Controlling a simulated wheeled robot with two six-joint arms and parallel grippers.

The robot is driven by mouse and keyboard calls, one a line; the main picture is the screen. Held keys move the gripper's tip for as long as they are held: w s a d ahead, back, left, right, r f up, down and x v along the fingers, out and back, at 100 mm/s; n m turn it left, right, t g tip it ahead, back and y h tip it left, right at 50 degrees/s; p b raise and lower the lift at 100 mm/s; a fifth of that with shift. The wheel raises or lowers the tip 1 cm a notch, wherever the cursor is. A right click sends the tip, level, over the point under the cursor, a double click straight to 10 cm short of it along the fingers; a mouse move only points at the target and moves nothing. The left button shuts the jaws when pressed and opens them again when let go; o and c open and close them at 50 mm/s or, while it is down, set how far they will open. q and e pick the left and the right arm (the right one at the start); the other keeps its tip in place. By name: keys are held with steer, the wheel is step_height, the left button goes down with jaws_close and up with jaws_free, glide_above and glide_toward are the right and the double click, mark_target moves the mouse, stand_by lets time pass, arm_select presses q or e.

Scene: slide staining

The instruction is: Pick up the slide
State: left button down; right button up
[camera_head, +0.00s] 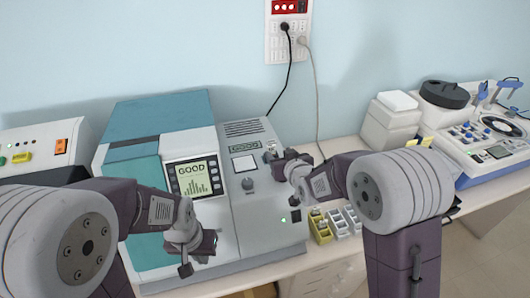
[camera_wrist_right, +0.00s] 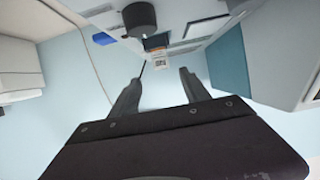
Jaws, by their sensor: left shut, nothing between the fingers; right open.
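A small pale piece with printed marks, which looks like the slide (camera_wrist_right: 160,60), shows in the right wrist view at the grey machine's face, beyond and between my fingertips. My right gripper (camera_wrist_right: 161,76) is open with nothing between its fingers; a gap seems to separate it from the slide. In the head view my right gripper (camera_head: 272,156) is at the upper right of the grey machine front, and I cannot make out the slide clearly there. My left gripper (camera_head: 190,262) is shut and empty in front of the teal and white machine.
The teal and white machine (camera_head: 152,112) has a screen (camera_head: 194,177) reading GOOD. A dark knob (camera_wrist_right: 140,19) sits near the slide. Small yellow and white racks (camera_head: 320,229) stand right of the machine. White equipment (camera_head: 387,128) stands further right.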

mark_target(272, 147)
steer(key=p+x, duration=0.1)
steer(key=x, duration=0.2)
steer(key=shift+w+p, duration=0.2)
steer(key=shift+p, duration=0.15)
steer(key=shift+w+f, duration=0.15)
steer(key=shift+w, duration=0.05)
steer(key=w+a+p, duration=0.1)
steer(key=p, duration=0.1)
steer(key=shift+w+f+p, duration=0.15)
steer(key=shift+w+p, duration=0.15)
steer(key=shift+w, duration=0.1)
steer(key=x, duration=0.2)
steer(key=shift+w+a+f+p, duration=0.15)
steer(key=shift+w+f+p, duration=0.1)
steer(key=shift+p, duration=0.1)
steer(key=shift+w+f, duration=0.25)
steer(key=shift+s+r, duration=0.1)
steer(key=shift+s, duration=0.05)
steer(key=c, duration=0.9)
jaws_close()
